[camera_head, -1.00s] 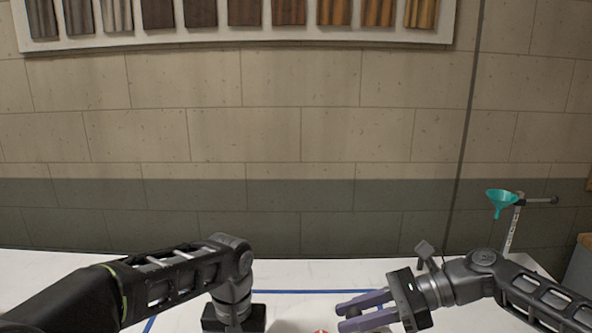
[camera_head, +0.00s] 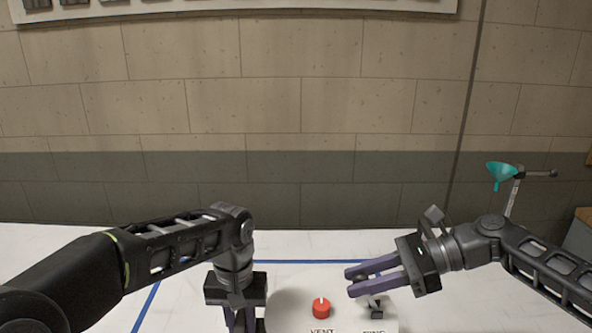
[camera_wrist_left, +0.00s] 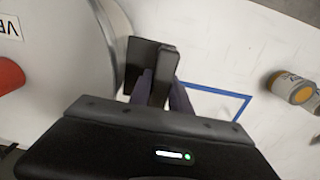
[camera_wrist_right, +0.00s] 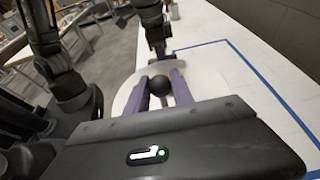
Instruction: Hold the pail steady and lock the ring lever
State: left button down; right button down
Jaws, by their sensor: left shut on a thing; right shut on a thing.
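The pail (camera_head: 285,308) is a pale round body at the bottom of the head view, cut off by the frame edge. Its top carries a red knob (camera_head: 321,307) labelled VENT and a dark fitting (camera_head: 376,308) by a second, partly cut-off label. My left gripper (camera_head: 240,322) points down at the pail's left edge; in the left wrist view it is shut on a dark block-like grip (camera_wrist_left: 142,62) beside the pail's wall. My right gripper (camera_head: 350,280) reaches in from the right over the pail. In the right wrist view it is shut on a round black knob (camera_wrist_right: 160,85).
The white table (camera_head: 60,250) has blue tape lines around the pail. A teal funnel (camera_head: 503,173) on a stand is at the far right. A grey and yellow container (camera_wrist_left: 290,87) shows in the left wrist view. The table behind the pail is clear.

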jog(key=shift+w+d, duration=0.1)
jog(key=shift+d, duration=0.15)
jog(key=shift+v, duration=0.95)
jog(key=shift+d, duration=2)
